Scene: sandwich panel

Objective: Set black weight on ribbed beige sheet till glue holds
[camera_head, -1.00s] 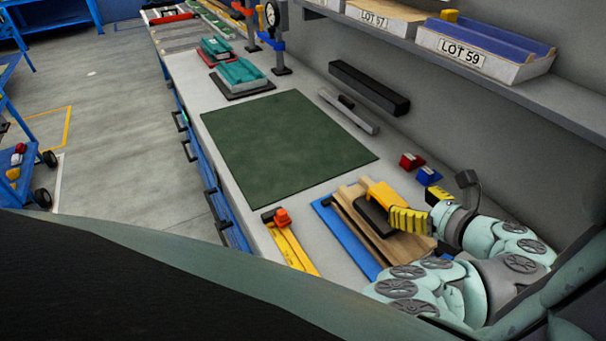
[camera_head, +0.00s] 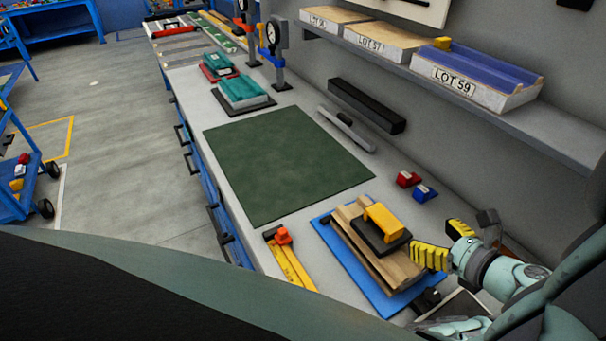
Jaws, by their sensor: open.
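The black weight (camera_head: 368,238) with its yellow handle (camera_head: 384,219) lies on the ribbed beige sheet (camera_head: 400,272), toward its far end. The sheet rests on a blue board (camera_head: 366,284) on the bench. My gripper (camera_head: 444,242) has yellow ridged fingers and is open, just to the right of the weight and apart from it. Nothing shows between its fingers.
A green mat (camera_head: 285,165) lies bare beyond the board. A yellow tool with a red knob (camera_head: 288,259) lies to the left. Red (camera_head: 407,179) and blue (camera_head: 424,193) small blocks stand behind. A shelf with LOT bins (camera_head: 475,82) overhangs the back.

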